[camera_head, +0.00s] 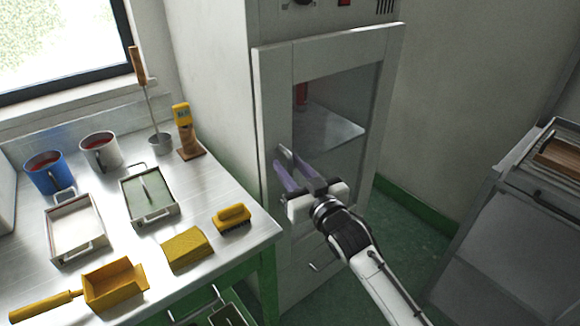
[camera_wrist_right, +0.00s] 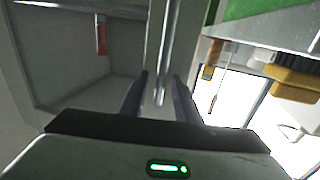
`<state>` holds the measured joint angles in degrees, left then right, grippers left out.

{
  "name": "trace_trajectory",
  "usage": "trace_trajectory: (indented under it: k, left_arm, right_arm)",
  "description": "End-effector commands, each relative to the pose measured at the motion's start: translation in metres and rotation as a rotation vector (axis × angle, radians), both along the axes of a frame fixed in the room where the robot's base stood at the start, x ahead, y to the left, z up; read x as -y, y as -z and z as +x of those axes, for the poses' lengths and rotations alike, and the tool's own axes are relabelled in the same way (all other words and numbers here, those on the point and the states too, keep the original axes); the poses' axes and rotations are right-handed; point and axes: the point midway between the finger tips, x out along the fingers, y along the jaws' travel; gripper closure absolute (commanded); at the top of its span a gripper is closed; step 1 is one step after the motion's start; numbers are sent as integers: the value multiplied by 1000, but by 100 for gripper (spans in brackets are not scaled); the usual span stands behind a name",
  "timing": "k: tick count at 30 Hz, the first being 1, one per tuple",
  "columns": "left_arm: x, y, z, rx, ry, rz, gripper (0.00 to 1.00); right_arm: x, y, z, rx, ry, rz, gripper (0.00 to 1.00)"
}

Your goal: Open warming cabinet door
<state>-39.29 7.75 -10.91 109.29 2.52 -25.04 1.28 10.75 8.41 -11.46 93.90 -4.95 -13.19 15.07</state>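The warming cabinet (camera_head: 320,15) stands against the back wall. Its pale framed door (camera_head: 268,100) has a glass pane, and I cannot tell whether it sits fully closed. A vertical metal handle bar (camera_wrist_right: 168,55) runs down the door frame in the right wrist view. My right gripper (camera_head: 282,165) is at the left side of the door, with its fingers apart. In the right wrist view the fingers (camera_wrist_right: 160,95) lie either side of the bar's lower end, with gaps showing. In the head view the gripper hides much of the handle. My left gripper is not in view.
A steel table (camera_head: 225,190) to the left holds mugs (camera_head: 45,172), trays (camera_head: 75,228), a yellow scoop (camera_head: 115,285), a yellow block (camera_head: 187,248) and a brush (camera_head: 232,218). A grey cart (camera_head: 490,230) stands at the right. Green floor (camera_head: 405,225) lies clear between cabinet and cart.

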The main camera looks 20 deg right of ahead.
Motion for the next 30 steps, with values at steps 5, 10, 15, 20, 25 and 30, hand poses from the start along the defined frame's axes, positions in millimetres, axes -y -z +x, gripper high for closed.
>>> trace_trajectory:
  k: [5, 10, 15, 20, 25, 30]
  left_arm:
    - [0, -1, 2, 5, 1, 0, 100]
    - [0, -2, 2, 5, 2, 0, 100]
    - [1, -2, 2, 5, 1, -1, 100]
    - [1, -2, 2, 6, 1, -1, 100]
    - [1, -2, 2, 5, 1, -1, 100]
    - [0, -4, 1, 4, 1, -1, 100]
  right_arm:
    - [0, 0, 1, 0, 0, 0, 71]
    - [0, 0, 1, 0, 0, 0, 87]
    - [0, 0, 0, 0, 0, 0, 100]
    - [0, 0, 0, 0, -1, 0, 100]
    - [2, 0, -2, 0, -18, -4, 100]
    - [7, 0, -8, -1, -70, -9, 100]
